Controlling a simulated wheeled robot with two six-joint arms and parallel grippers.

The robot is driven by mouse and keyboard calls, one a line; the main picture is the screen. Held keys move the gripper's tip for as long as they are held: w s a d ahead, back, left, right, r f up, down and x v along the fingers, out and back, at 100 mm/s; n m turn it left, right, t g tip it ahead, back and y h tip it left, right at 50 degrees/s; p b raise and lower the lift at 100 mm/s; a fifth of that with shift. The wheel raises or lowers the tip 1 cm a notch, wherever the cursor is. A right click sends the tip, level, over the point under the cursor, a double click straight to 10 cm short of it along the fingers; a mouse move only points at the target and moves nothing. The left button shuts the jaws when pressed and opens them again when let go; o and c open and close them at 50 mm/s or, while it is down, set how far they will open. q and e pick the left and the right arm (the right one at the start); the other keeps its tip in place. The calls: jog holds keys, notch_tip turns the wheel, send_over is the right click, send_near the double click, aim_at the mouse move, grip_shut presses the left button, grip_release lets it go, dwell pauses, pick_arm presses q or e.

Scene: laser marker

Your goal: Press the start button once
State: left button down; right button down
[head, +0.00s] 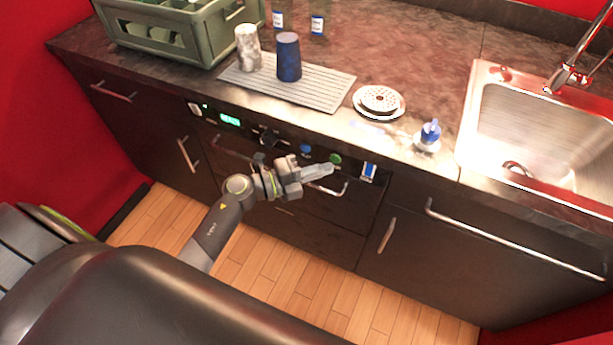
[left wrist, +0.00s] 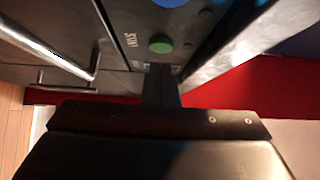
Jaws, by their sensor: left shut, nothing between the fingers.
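The green button (head: 336,158), which I take as the start button, is on the dark front panel below the counter edge. It also shows in the left wrist view (left wrist: 161,44), just beyond my fingertips. My left gripper (head: 327,170) is shut and empty, its tips just below the green button in the head view. In the left wrist view its fingers (left wrist: 161,75) point at the panel beside the button. I cannot tell whether they touch the panel. My right gripper is not in view.
A blue button (head: 305,149), a lit green display (head: 230,119) and a blue-and-white label (head: 368,171) share the panel. Drawer handles (head: 330,190) jut out below.

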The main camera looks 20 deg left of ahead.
pick_arm(q)
jog(key=shift+w, duration=0.7)
jog(key=shift+w, duration=0.1)
